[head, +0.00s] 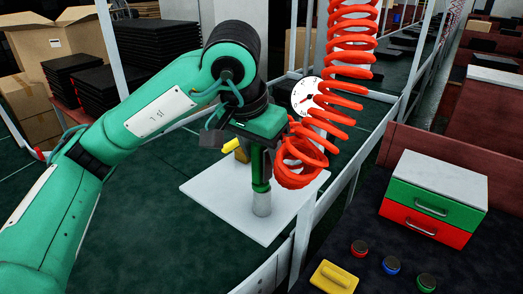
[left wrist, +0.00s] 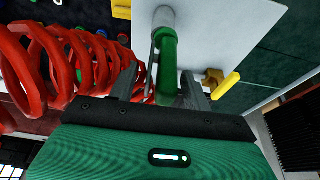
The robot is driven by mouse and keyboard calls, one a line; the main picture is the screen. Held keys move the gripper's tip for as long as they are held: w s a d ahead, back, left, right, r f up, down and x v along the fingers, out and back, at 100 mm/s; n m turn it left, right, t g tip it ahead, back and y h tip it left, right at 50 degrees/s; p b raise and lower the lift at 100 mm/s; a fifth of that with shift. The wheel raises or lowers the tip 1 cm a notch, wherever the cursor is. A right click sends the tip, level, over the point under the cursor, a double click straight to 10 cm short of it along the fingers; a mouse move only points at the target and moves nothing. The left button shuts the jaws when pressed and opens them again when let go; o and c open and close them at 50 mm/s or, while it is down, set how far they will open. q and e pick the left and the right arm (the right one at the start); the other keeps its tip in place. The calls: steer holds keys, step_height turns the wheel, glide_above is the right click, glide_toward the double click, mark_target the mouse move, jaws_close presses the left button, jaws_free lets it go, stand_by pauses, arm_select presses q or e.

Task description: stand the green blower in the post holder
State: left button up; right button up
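The green blower (head: 260,172) stands upright with its lower end in the grey post holder (head: 262,204) on a white board. In the left wrist view the blower (left wrist: 167,66) meets the pale post holder (left wrist: 163,17) at its far end. My left gripper (head: 257,142) is at the blower's upper part. In the left wrist view its two fingers (left wrist: 160,84) are spread on either side of the blower, with gaps showing, so it looks open around it. The exact seating depth is hidden. My right gripper is not in view.
A red coiled hose (head: 346,72) hangs close right of my left gripper. Yellow parts (head: 231,145) are beside the gripper. The white board (head: 215,200) has bare room at left. A drawer box (head: 434,200), several buttons and a yellow-handled item (head: 334,277) are at right.

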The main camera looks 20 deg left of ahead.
arm_select(q)
steer(key=shift+s+a+r, duration=0.1)
steer(key=shift+r, duration=0.35)
steer(key=b+v, duration=0.1)
steer(key=v, duration=1.2)
